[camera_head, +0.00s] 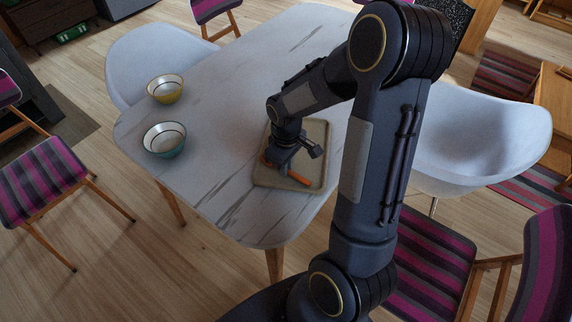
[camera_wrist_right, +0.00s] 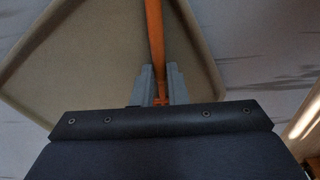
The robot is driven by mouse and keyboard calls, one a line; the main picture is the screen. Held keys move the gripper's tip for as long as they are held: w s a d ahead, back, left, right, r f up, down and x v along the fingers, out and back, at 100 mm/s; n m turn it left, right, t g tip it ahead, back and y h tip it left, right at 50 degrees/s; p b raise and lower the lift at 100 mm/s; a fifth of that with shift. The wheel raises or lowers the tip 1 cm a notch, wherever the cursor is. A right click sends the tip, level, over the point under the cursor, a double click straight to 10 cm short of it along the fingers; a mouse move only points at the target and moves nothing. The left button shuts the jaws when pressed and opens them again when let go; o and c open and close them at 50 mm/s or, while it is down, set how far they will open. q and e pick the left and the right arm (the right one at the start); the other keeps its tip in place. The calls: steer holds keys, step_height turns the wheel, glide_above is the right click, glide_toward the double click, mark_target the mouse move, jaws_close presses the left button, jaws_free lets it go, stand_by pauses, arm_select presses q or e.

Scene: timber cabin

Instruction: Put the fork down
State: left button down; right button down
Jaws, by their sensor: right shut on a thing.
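The fork shows as an orange handle (camera_head: 287,173) at my right gripper in the head view, low over the beige tray (camera_head: 318,150). In the right wrist view the orange fork (camera_wrist_right: 154,40) runs up from between the fingers, over the tray (camera_wrist_right: 80,60). My right gripper (camera_wrist_right: 158,90) is shut on the fork. In the head view the right gripper (camera_head: 275,163) is over the tray's left part. I cannot tell whether the fork touches the tray. The fork's far end is cut off in the wrist view. My left gripper is not in view.
The tray lies on a white marble-patterned table (camera_head: 220,120). A yellow bowl (camera_head: 165,88) and a teal bowl (camera_head: 164,139) stand at the table's left. White chairs (camera_head: 150,55) and striped chairs (camera_head: 45,180) surround it. The table between bowls and tray is clear.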

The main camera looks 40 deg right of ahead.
steer(key=shift+f, duration=0.2)
steer(key=c, duration=1.4)
jaws_free()
steer(key=shift+r, duration=0.1)
steer(key=shift+c, duration=0.2)
